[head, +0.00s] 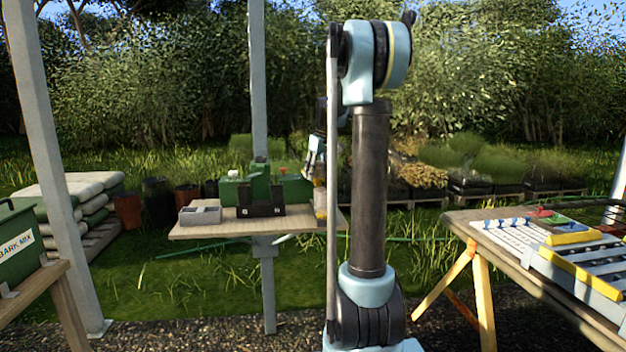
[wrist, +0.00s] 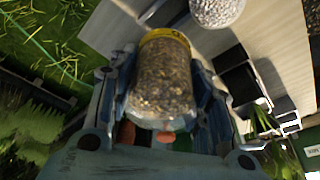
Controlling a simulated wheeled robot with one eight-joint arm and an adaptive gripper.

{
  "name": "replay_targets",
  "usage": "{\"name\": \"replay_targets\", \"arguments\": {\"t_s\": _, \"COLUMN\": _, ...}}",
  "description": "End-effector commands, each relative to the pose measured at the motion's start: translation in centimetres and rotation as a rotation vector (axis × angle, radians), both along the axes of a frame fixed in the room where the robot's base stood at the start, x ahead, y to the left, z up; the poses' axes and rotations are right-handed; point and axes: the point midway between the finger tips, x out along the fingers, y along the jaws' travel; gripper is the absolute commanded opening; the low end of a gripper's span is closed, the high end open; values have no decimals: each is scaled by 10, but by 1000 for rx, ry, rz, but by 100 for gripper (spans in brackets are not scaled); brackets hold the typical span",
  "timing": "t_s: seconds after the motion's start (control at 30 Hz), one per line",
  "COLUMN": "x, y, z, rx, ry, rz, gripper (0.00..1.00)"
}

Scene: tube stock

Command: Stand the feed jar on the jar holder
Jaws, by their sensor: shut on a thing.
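The feed jar (wrist: 163,82) is a clear jar of brown grain with a yellow band at its far end. My gripper (wrist: 164,66) is shut on it, with one finger along each side, in the wrist view. In the head view my gripper (head: 316,160) shows only partly beside my arm, over the right end of the middle table (head: 200,230); the jar is not clear there. A black holder-like piece (head: 262,209) stands on this table, and black open compartments (wrist: 240,82) show right of the jar in the wrist view. I cannot tell for certain which part is the jar holder.
A jar of white granules (wrist: 217,10) stands beyond the held jar. A grey tray (head: 200,214) is at the table's left, and green equipment (head: 232,188) stands behind the black piece. A loaded workbench (head: 530,262) is at right.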

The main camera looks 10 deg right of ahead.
Motion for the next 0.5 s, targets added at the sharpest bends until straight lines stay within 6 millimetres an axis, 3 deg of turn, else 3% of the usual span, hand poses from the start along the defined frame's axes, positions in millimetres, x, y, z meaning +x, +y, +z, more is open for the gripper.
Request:
{"name": "replay_targets", "arguments": {"t_s": 0.2, "x": -1, "y": -2, "z": -21, "rx": 0, "ry": 0, "rz": -2, "gripper": 17}}
{"name": "replay_targets", "arguments": {"t_s": 0.5, "x": -1, "y": 1, "z": -34, "rx": 0, "ry": 0, "rz": 1, "gripper": 17}}
